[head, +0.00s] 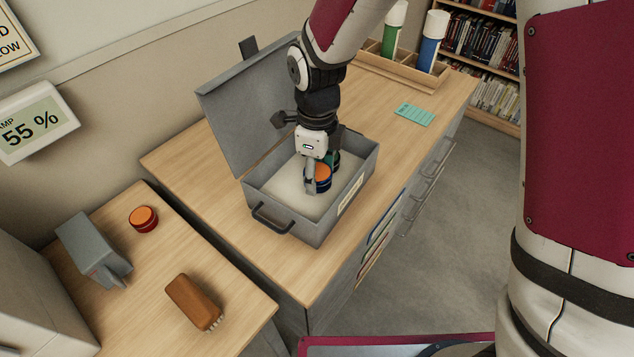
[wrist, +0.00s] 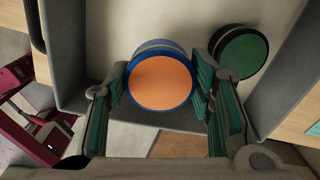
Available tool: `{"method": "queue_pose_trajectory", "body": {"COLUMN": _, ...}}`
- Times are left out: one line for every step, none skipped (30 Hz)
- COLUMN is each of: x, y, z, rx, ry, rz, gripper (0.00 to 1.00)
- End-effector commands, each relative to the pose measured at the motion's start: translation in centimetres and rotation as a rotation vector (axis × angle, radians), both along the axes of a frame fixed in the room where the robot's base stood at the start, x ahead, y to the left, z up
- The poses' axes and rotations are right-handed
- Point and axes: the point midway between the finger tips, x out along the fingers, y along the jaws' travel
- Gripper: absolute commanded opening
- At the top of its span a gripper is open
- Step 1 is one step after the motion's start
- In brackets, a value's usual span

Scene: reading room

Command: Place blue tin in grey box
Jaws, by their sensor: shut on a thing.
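The blue tin (wrist: 160,84), with an orange top and a blue rim and side, is between the fingers of my gripper (wrist: 165,100). In the head view the blue tin (head: 323,178) is inside the grey box (head: 308,228), low near the box floor. Whether it touches the floor I cannot tell. My gripper (head: 318,172) is shut on the tin, reaching down from above. The box stands open on the wooden cabinet top, its lid (head: 248,110) raised at the back left. A dark tin with a green top (wrist: 240,54) is also in the box, right beside the gripper's right finger.
On the lower desk at left are a red tin with an orange top (head: 143,218), a grey block-like object (head: 92,250) and a brown brush (head: 194,302). A teal card (head: 414,114) and a wooden holder (head: 403,68) with green and blue cylinders are behind the box.

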Motion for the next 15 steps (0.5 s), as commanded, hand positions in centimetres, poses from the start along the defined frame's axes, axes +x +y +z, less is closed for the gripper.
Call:
{"method": "queue_pose_trajectory", "body": {"x": 0.0, "y": 0.0, "z": -0.3, "rx": 0.000, "ry": 0.000, "rz": 0.000, "gripper": 0.14}}
{"method": "queue_pose_trajectory", "body": {"x": 0.0, "y": 0.0, "z": -0.5, "rx": -0.001, "ry": 0.000, "rz": 0.000, "gripper": 0.14}}
{"method": "queue_pose_trajectory", "body": {"x": 0.0, "y": 0.0, "z": -0.8, "rx": -0.001, "ry": 0.001, "rz": 0.001, "gripper": 0.14}}
{"method": "queue_pose_trajectory", "body": {"x": 0.0, "y": -0.1, "z": -1.1, "rx": -0.002, "ry": 0.002, "rz": 0.001, "gripper": 0.14}}
{"method": "queue_pose_trajectory", "body": {"x": 0.0, "y": -0.1, "z": -1.4, "rx": -0.001, "ry": 0.001, "rz": 0.001, "gripper": 0.14}}
{"method": "queue_pose_trajectory", "body": {"x": -0.1, "y": -0.1, "z": -2.0, "rx": -0.001, "ry": 0.003, "rz": 0.001, "gripper": 0.14}}
{"method": "queue_pose_trajectory", "body": {"x": -0.1, "y": -0.1, "z": -2.5, "rx": -0.002, "ry": 0.004, "rz": 0.001, "gripper": 0.14}}
{"method": "queue_pose_trajectory", "body": {"x": -0.1, "y": -0.1, "z": -2.9, "rx": -0.001, "ry": 0.004, "rz": 0.001, "gripper": 0.14}}
{"method": "queue_pose_trajectory", "body": {"x": -0.1, "y": -0.1, "z": -3.4, "rx": -0.001, "ry": 0.004, "rz": 0.001, "gripper": 0.14}}
{"method": "queue_pose_trajectory", "body": {"x": -0.1, "y": 0.0, "z": -3.8, "rx": -0.001, "ry": 0.004, "rz": 0.001, "gripper": 0.14}}
{"method": "queue_pose_trajectory", "body": {"x": -0.1, "y": 0.0, "z": -3.9, "rx": 0.000, "ry": 0.002, "rz": 0.002, "gripper": 0.14}}
{"method": "queue_pose_trajectory", "body": {"x": 0.0, "y": 0.0, "z": -4.0, "rx": 0.000, "ry": 0.000, "rz": 0.002, "gripper": 0.14}}
{"method": "queue_pose_trajectory", "body": {"x": 0.0, "y": 0.0, "z": -4.0, "rx": 0.001, "ry": 0.000, "rz": 0.002, "gripper": 0.14}}
{"method": "queue_pose_trajectory", "body": {"x": 0.0, "y": 0.0, "z": -4.0, "rx": 0.001, "ry": -0.001, "rz": 0.002, "gripper": 0.14}}
{"method": "queue_pose_trajectory", "body": {"x": 0.0, "y": 0.0, "z": -4.0, "rx": 0.001, "ry": -0.001, "rz": 0.002, "gripper": 0.14}}
